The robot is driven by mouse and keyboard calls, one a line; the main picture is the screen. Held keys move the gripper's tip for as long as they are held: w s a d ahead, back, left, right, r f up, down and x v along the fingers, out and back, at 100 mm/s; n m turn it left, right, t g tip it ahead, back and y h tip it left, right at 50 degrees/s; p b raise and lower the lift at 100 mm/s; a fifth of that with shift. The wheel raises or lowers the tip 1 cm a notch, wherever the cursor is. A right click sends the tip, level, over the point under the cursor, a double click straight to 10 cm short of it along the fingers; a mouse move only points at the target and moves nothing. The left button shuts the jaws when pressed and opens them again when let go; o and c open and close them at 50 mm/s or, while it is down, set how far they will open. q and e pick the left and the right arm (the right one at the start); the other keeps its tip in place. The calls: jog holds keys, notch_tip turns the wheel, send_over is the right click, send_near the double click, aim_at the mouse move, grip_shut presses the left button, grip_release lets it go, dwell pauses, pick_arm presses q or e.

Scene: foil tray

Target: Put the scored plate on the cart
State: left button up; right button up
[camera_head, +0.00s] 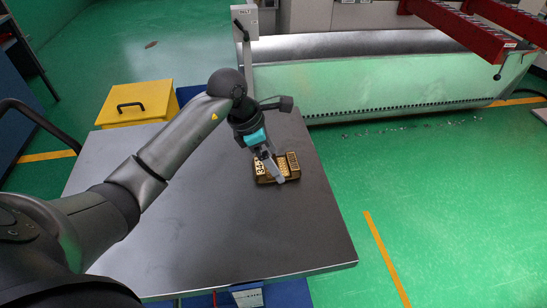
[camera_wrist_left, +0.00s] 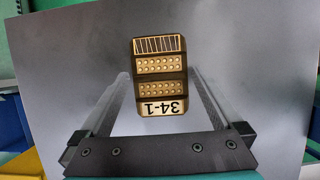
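A small gold plate (camera_head: 277,167) lies on the dark grey tabletop, right of the middle. In the left wrist view the plate (camera_wrist_left: 160,76) shows a band of parallel score lines, two bands of round dots and the label "34-1". My left gripper (camera_head: 273,168) is over the plate and hides part of it. In the left wrist view its two fingers (camera_wrist_left: 160,78) are spread, one on each side of the plate, with visible gaps. I cannot tell how high the fingertips are above the tabletop. My right gripper is not in view. I cannot tell which thing is the cart.
The grey tabletop (camera_head: 215,225) is otherwise clear. A yellow box with a black handle (camera_head: 137,102) stands behind its far left corner. A large machine with a shiny metal trough (camera_head: 370,75) stands at the back. Green floor (camera_head: 440,190) lies free on the right.

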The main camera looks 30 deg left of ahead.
pick_arm(q)
jog(key=p+v, duration=0.1)
jog(key=v, duration=0.5)
jog(key=shift+r, duration=0.15)
jog(key=p+v, duration=0.1)
jog(key=v, duration=0.4)
jog(key=shift+s+a+r, duration=0.1)
jog(key=shift+s+r, duration=0.1)
jog(key=shift+r, duration=0.15)
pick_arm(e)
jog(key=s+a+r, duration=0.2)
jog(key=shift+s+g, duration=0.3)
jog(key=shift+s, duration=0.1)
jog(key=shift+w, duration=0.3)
